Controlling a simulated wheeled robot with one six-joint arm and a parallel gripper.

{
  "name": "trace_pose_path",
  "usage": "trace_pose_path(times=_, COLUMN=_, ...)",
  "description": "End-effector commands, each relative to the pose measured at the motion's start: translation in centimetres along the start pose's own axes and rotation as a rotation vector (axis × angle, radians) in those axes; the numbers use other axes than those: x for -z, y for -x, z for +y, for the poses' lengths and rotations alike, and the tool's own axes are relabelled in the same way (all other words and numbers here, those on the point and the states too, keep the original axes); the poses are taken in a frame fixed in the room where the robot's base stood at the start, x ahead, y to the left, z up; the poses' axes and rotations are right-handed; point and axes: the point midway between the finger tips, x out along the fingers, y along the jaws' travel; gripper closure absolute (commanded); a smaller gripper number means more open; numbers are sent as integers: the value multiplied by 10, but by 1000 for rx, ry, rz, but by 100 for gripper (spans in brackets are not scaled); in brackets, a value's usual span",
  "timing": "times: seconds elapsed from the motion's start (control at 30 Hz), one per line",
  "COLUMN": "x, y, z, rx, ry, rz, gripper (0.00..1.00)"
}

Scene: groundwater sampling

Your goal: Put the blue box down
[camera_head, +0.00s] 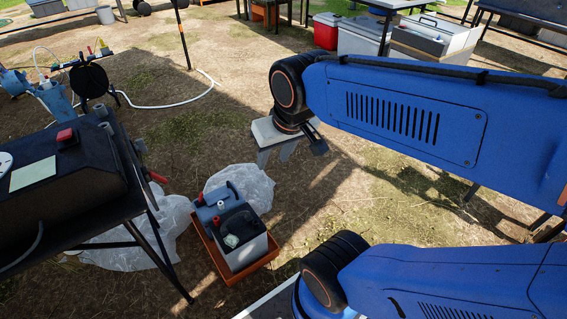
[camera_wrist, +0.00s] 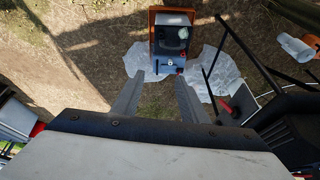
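A box with a blue-grey and black top and light grey sides (camera_head: 238,235) stands in a shallow orange tray (camera_head: 223,262) on the ground. The box also shows in the wrist view (camera_wrist: 172,45), at the top centre, with the orange tray (camera_wrist: 152,20) around its far part. My gripper (camera_head: 275,158) is up and to the right of the box in the head view, apart from it.
Crumpled clear plastic sheeting (camera_head: 255,185) lies around the tray. A dark table with a black case (camera_head: 70,190) stands at the left. A red cooler (camera_head: 326,32) and pale boxes are at the back.

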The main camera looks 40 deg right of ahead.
Motion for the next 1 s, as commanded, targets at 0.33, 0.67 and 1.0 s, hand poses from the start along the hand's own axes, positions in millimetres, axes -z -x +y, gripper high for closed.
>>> trace_pose_path(times=0.33, x=-32, y=15, z=6, rx=-1, ry=118, rz=32, gripper=60)
trace_pose_path(times=0.67, x=-32, y=15, z=6, rx=-1, ry=119, rz=32, gripper=60)
trace_pose_path(times=1.0, x=-32, y=15, z=6, rx=-1, ry=119, rz=32, gripper=69)
